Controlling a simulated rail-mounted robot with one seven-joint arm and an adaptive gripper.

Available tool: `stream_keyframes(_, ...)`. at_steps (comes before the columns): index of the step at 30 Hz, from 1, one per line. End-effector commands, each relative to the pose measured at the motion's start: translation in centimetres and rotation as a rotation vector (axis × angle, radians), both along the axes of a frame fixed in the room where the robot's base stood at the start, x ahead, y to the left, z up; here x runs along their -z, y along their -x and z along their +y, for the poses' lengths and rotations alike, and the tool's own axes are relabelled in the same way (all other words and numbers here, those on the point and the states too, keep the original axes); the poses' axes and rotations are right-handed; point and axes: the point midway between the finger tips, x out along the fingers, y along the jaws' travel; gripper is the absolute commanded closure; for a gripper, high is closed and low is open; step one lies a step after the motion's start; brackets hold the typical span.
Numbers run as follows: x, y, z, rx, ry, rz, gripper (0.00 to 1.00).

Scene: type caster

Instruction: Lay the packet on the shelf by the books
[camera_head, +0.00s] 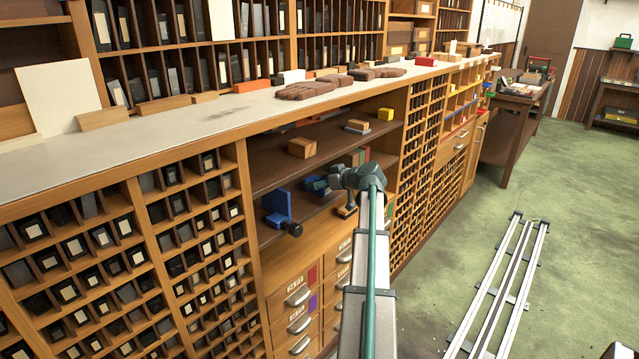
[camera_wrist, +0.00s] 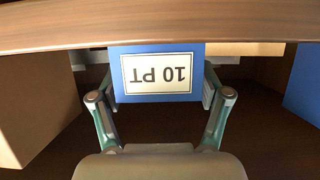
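The packet (camera_wrist: 155,75) is a blue block with a white label reading "10 PT", upside down in the wrist view. My gripper (camera_wrist: 160,92) has a finger at each side of it, and the pads appear to press its side edges. In the head view, my gripper (camera_head: 318,186) reaches from the right into the shelf opening, with the dark blue packet between its fingers. I cannot tell whether the packet touches the shelf. Green and red book-like spines (camera_head: 358,157) stand just behind my gripper, partly hidden. The lower shelf (camera_head: 300,222) is dark brown.
A tan box (camera_head: 302,147), a small stack (camera_head: 357,127) and a yellow block (camera_head: 385,114) sit on the upper shelf. In the wrist view, a wooden edge (camera_wrist: 160,27) crosses close by.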

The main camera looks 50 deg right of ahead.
Motion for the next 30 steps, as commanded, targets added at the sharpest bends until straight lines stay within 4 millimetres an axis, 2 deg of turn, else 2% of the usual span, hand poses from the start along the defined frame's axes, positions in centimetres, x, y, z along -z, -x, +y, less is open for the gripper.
stream_keyframes(10,0.2,0.1,0.0,-0.001,0.000,0.004,0.14)
stream_keyframes(14,-0.1,0.7,0.0,0.000,0.000,0.003,0.14)
stream_keyframes(17,-0.5,1.8,0.0,0.002,0.001,0.002,0.14)
stream_keyframes(30,-3.6,9.1,-0.3,0.002,0.001,0.002,0.14)
